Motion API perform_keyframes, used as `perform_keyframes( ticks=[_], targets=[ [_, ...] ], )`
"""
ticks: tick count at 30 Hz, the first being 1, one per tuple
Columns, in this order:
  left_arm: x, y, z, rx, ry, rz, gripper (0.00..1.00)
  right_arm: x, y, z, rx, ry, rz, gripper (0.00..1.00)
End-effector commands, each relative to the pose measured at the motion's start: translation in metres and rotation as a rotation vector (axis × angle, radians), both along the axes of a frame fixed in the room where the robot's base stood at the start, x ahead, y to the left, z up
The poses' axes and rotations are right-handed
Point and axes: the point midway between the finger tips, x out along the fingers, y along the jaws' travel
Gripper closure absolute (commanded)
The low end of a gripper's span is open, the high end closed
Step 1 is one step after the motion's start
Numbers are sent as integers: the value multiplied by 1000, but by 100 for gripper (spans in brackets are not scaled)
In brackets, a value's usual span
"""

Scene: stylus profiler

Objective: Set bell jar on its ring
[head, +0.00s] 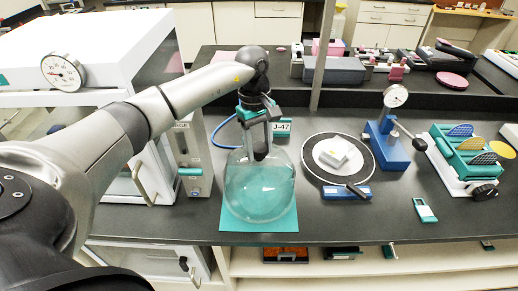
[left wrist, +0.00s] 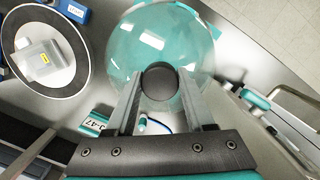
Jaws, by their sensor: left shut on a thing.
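The clear glass bell jar (head: 259,188) is upright over a teal mat (head: 285,222) near the front edge of the bench; I cannot tell whether it touches the mat. My left gripper (head: 260,150) comes down from above and is shut on the jar's dark top knob. The left wrist view shows the jar (left wrist: 135,45) and the knob (left wrist: 160,82) between the two fingers. The black ring (head: 312,168) lies to the right of the jar, around a pale plate with a white block (head: 340,155) on it. My right gripper is out of view.
A blue dial gauge stand (head: 387,145) and a teal rack with coloured discs (head: 468,155) stand right of the ring. A white cabinet (head: 90,50) is at left. A grey post (head: 322,55) rises behind the ring. A small teal tag (head: 425,209) lies near the front edge.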

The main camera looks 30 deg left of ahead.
Motion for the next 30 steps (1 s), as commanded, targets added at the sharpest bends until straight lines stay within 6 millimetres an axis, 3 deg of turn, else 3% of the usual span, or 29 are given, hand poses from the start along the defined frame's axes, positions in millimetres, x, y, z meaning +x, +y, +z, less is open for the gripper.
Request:
perform_keyframes(
  ticks=[3, 14, 15, 22, 30],
  targets=[
    [0, 0, -12, 0, -1, 1, 100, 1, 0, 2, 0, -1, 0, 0],
    [1, 0, -17, 0, -3, 0, 100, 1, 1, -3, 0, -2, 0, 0],
    [0, 0, -17, 1, 0, 1, 43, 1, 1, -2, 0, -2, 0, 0],
    [0, 0, -16, 0, 0, 1, 17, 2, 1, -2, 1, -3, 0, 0],
    [0, 0, -16, 0, 0, 1, 17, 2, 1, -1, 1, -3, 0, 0]
  ],
)
